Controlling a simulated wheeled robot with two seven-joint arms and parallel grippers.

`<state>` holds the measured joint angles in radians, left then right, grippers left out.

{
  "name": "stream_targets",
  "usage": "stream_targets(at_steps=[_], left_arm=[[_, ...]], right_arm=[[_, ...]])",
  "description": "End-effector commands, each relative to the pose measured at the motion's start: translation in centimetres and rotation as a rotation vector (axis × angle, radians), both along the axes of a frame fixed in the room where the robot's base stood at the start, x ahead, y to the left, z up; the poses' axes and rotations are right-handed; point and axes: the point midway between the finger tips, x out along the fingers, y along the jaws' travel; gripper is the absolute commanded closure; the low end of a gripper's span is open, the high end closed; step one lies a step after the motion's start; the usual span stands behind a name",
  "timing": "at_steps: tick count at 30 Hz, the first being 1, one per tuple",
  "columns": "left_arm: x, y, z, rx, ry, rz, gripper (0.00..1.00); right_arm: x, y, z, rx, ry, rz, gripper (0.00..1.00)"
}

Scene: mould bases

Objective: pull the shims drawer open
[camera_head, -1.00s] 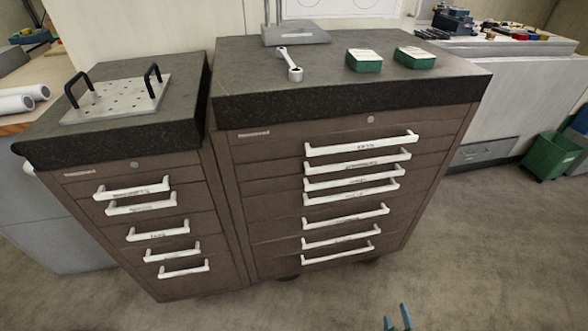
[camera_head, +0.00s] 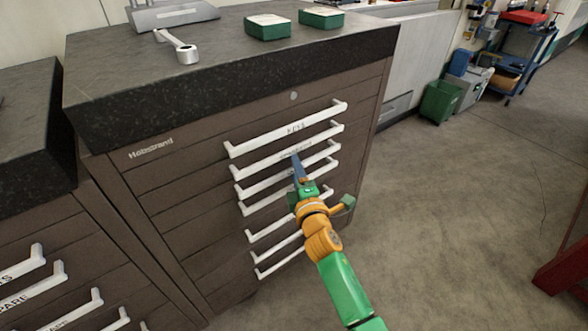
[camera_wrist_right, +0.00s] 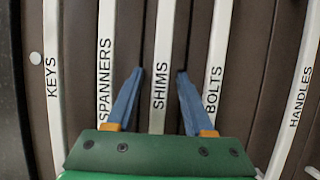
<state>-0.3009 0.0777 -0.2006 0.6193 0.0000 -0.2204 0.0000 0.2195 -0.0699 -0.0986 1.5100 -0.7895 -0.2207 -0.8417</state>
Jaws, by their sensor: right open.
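The shims drawer's white bar handle (camera_head: 260,183) is the third from the top on the brown cabinet. Its label SHIMS shows on the handle in the right wrist view (camera_wrist_right: 160,85). My right gripper (camera_head: 298,161) is in front of the upper handles. In the right wrist view my right gripper (camera_wrist_right: 160,74) is open, with one blue finger on each side of the shims handle. Both fingers look apart from that bar; how deep they reach is unclear. The drawer looks shut, though my gripper hides part of its front. My left gripper is not in view.
The spanners handle (camera_wrist_right: 105,60) and bolts handle (camera_wrist_right: 217,60) run close beside the fingers. The keys handle (camera_head: 285,132) is at the top.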

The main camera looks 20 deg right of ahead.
Motion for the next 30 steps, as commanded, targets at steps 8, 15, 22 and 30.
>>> stream_targets(at_steps=[8, 15, 22, 30], left_arm=[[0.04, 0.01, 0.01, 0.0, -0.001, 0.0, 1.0], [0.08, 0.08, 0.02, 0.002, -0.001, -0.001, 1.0], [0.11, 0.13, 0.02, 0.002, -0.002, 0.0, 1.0], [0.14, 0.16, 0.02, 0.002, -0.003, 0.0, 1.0]], right_arm=[[-0.04, 0.01, -0.02, 0.001, 0.001, 0.0, 0.91], [-0.05, 0.02, -0.03, 0.001, 0.001, 0.0, 1.0], [-0.05, 0.02, -0.04, 0.001, 0.001, 0.001, 1.0], [-0.06, 0.02, -0.04, 0.001, 0.001, 0.001, 1.0]])
